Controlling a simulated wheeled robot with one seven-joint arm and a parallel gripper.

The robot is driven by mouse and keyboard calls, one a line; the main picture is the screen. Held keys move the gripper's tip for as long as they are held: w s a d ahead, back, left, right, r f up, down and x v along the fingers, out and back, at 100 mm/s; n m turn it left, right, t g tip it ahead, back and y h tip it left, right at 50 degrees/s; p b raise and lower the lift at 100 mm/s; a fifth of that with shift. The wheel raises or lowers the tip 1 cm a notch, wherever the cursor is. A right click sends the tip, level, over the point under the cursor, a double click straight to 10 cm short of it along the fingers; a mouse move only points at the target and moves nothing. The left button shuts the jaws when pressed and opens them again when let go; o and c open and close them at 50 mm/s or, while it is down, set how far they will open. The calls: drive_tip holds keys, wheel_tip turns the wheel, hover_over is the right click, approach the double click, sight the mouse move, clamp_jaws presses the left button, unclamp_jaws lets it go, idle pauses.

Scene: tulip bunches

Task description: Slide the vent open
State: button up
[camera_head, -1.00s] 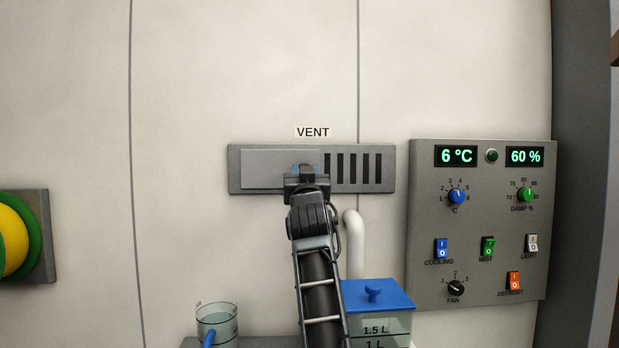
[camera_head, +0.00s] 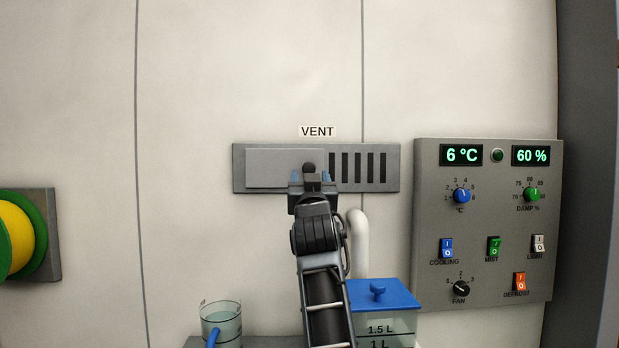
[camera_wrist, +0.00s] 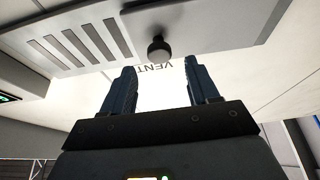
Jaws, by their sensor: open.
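The vent (camera_head: 391,150) is a grey wall frame under a "VENT" label. Its flat sliding panel (camera_head: 274,168) covers the left and middle. Several dark slots show uncovered at the right. A round black knob (camera_head: 309,168) sits near the panel's right end; it also shows in the wrist view (camera_wrist: 159,48). My gripper (camera_head: 311,178) is open in front of the knob, with one blue finger to each side in the picture. In the wrist view my fingers (camera_wrist: 160,72) are apart and empty, and the knob appears just beyond the tips, not gripped.
A control panel (camera_head: 485,215) with displays, knobs and switches is at the right. Below stand a blue-lidded tank (camera_head: 385,295) with a white pipe (camera_head: 357,240) behind it and a clear beaker (camera_head: 221,322). A yellow-green reel (camera_head: 20,235) is at the left.

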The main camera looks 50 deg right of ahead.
drive_tip(key=v, duration=0.3)
drive_tip(key=shift+s+a+f, duration=0.1)
drive_tip(key=shift+s+a, duration=0.1)
idle(0.4)
drive_tip(key=s+a+f+n+t+y, duration=0.25)
drive_tip(key=a+f, duration=0.25)
drive_tip(key=f, duration=0.4)
drive_tip(key=s+a+f+n+t+y, duration=0.1)
drive_tip(key=a+f+n+y, duration=0.4)
drive_tip(key=f, duration=0.4)
drive_tip(key=s+a+f+n+y, duration=0.2)
drive_tip(key=s+a+f+y, duration=0.2)
drive_tip(key=s+a+f, duration=0.75)
drive_tip(key=s+a+f+g+y, duration=0.1)
drive_tip(key=s+a, duration=0.3)
drive_tip(key=s, duration=0.5)
drive_tip(key=s+a+f+g+y, duration=0.1)
drive_tip(key=s+a+f+y, duration=0.1)
drive_tip(key=s, duration=0.6)
drive_tip(key=s+a+f+g+y, duration=0.1)
drive_tip(key=s+a+f+y, duration=0.1)
drive_tip(key=s+a, duration=0.3)
drive_tip(key=shift+s+a+f+y, duration=0.35)
drive_tip(key=shift+s+f, duration=0.25)
drive_tip(key=shift+s, duration=1.7)
